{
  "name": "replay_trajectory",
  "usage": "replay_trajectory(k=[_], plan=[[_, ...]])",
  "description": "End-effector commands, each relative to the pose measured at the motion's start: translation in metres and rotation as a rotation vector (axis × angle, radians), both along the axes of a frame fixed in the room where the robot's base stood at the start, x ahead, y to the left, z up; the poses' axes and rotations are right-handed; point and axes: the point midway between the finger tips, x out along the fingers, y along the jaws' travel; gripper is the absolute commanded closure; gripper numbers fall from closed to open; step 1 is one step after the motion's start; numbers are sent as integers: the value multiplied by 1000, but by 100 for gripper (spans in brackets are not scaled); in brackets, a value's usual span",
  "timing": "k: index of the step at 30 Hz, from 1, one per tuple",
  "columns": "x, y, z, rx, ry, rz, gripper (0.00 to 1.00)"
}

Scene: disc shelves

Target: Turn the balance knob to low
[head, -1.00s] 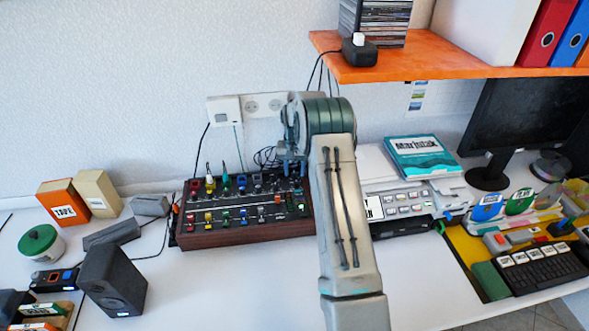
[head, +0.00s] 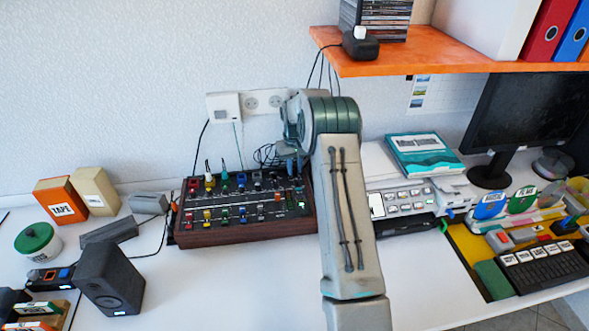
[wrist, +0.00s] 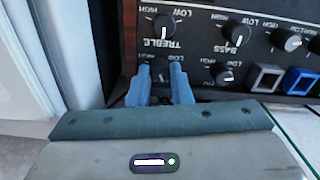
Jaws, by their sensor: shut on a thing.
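A dark mixer panel (head: 245,232) with a wooden case stands on the desk against the wall. In the wrist view my gripper (wrist: 162,78) is shut on a small dark knob (wrist: 162,72) below the treble knob (wrist: 164,26). My blue fingers and the gripper body hide most of this knob and its name, so I cannot read whether it is the balance knob or where it points. In the head view my gripper (head: 292,168) is at the panel's upper right, partly behind my arm.
In the wrist view, the bass knob (wrist: 238,34), another knob (wrist: 224,75) and a blue button (wrist: 299,80) lie to the right. In the head view, a grey device with white keys (head: 405,202) is right of my arm. An orange shelf (head: 450,60) hangs above.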

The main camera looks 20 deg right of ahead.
Motion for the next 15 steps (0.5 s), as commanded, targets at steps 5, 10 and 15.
replay_trajectory(k=[5, 10, 15], plan=[[0, -1, 0, 0, -1, 143, 100], [0, -1, 0, -1, -1, 259, 100], [0, 0, 0, -1, -1, 343, 100]])
